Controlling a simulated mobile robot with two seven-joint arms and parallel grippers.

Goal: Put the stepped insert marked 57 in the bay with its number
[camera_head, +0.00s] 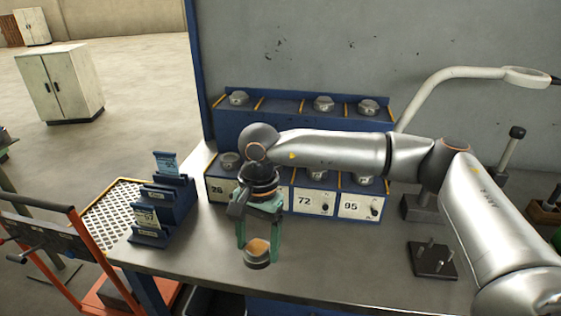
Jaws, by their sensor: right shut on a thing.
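My right gripper (258,243) hangs over the bench with its green fingers pointing down. It is shut on a round stepped insert (257,261), grey with an orange-brown top; no number is readable on it. Behind it stands a row of numbered bays; the plates 26 (217,190), 72 (304,201) and 95 (360,207) show. The bay between 26 and 72 is mostly hidden by my right gripper and wrist, so its number is not visible. My left gripper is not in view.
Grey inserts sit on the blue upper shelf (300,92) and on the lower bays. A blue card rack (176,207) and a perforated tray (112,212) are at left. A pegged block (432,260) lies right. The front bench (330,262) is clear.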

